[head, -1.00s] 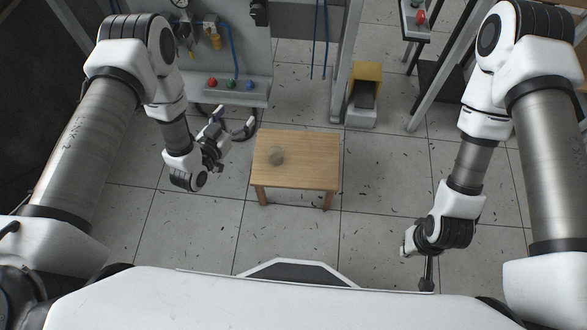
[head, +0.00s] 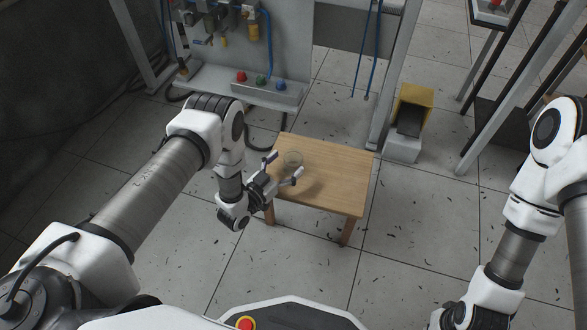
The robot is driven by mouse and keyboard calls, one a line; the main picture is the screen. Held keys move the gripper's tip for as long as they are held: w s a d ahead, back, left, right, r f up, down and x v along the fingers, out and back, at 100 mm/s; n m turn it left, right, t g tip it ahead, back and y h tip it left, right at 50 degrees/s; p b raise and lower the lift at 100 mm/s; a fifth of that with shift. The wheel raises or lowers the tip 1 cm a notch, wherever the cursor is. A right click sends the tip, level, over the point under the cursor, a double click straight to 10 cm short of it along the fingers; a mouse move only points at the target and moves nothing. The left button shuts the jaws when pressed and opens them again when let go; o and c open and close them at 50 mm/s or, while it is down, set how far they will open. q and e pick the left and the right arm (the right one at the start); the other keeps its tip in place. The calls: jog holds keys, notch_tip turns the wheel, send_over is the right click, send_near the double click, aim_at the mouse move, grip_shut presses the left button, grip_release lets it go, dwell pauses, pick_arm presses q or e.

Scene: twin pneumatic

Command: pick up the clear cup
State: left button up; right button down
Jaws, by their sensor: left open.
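The clear cup (head: 293,159) is a small see-through round thing on the small wooden table (head: 335,185), near the table's left corner. My left gripper (head: 285,167) is open, with its two fingers spread at the table's left side. The cup shows at or just beyond the gap between the fingertips. I cannot tell whether a finger touches it. My right arm comes down at the right edge, and its gripper is out of the picture.
A grey panel with red, green and blue buttons (head: 261,84) stands behind the table. Blue hoses (head: 367,50) hang at the back.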

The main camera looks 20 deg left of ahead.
pick_arm(q)
jog(key=shift+w+d, duration=0.25)
jog(key=shift+w, duration=0.4)
jog(key=c, duration=1.3)
jog(key=shift+c, duration=0.2)
